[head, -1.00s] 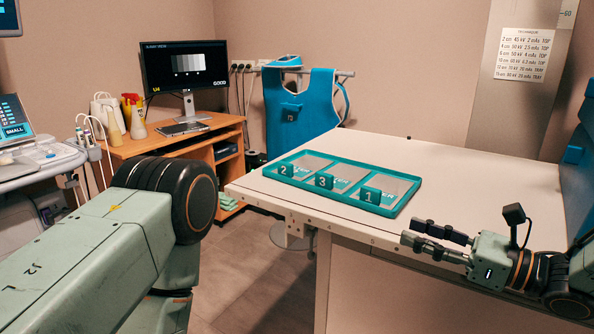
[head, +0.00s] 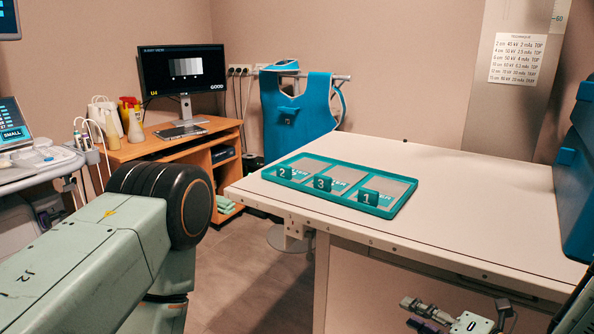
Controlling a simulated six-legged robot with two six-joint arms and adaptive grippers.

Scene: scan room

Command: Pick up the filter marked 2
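The filter marked 2 (head: 309,165) is a flat grey plate in the far-left compartment of the teal tray (head: 408,196). Its teal tag with a white 2 (head: 284,172) stands at the compartment's front edge and hides part of the plate. The filter marked 3 (head: 345,176) lies in the middle and the filter marked 1 (head: 390,187) on the right. My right gripper (head: 416,314) is at the bottom right, in front of and below the table edge, away from the tray. Its two fingers are apart with nothing between them. My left gripper is out of view; only my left arm shows.
The tray sits near the left end of the white table (head: 480,200), with clear top to its right. A blue object (head: 577,190) stands at the table's right end. A wooden desk (head: 165,145) with a monitor (head: 182,70) stands back left.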

